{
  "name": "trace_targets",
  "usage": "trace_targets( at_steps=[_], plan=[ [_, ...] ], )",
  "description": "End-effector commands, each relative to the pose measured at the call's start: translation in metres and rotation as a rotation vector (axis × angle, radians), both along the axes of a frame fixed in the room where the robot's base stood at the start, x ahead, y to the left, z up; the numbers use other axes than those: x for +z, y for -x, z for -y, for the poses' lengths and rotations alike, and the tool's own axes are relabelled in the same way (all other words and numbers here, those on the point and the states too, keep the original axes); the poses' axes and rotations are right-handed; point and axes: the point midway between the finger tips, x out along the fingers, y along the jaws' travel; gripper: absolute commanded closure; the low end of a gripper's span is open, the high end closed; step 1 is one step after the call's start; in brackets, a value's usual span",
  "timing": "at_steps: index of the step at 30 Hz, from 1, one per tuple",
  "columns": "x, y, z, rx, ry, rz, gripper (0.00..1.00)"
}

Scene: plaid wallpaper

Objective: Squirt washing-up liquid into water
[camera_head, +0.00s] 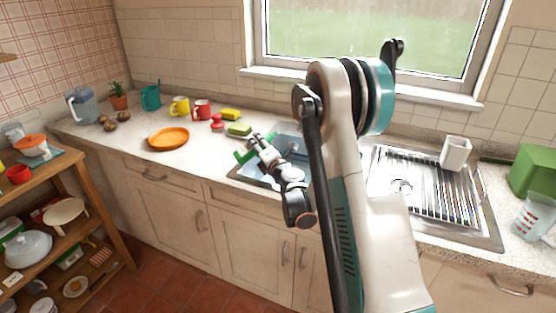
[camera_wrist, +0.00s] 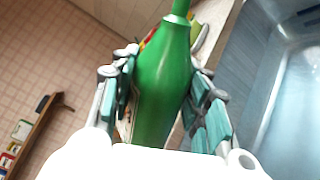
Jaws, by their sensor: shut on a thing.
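My gripper (camera_head: 252,146) is shut on a green washing-up liquid bottle (camera_head: 241,157), above the left edge of the sink. In the wrist view the bottle (camera_wrist: 163,85) lies between both fingers of the gripper (camera_wrist: 166,75), with its narrow neck towards the top of the picture. In the head view the bottle looks tilted, and the gripper hides part of it. The sink basin (camera_head: 240,177) holds bluish water (camera_head: 290,146), partly hidden by my arm. In the wrist view the water (camera_wrist: 296,115) is to the right of the bottle, apart from it.
The drainer (camera_head: 437,182) with a white cup (camera_head: 455,152) is to the right. A wooden shelf (camera_head: 75,190) stands left.

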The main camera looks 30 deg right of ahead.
Motion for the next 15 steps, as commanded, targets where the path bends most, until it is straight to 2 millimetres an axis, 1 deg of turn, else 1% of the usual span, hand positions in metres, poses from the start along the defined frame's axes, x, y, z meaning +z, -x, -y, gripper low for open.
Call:
trace_targets(
  at_steps=[1, 4, 7, 15],
  plan=[
    [-0.0066, -0.0004, -0.0010, 0.000, -0.030, 0.001, 0.88],
    [-0.0143, -0.0004, -0.0029, 0.001, -0.095, 0.002, 0.88],
    [-0.0104, 0.0001, -0.0029, 0.000, -0.149, 0.003, 0.88],
    [-0.0138, 0.0000, -0.0035, 0.000, -0.242, 0.005, 0.88]
  ],
)
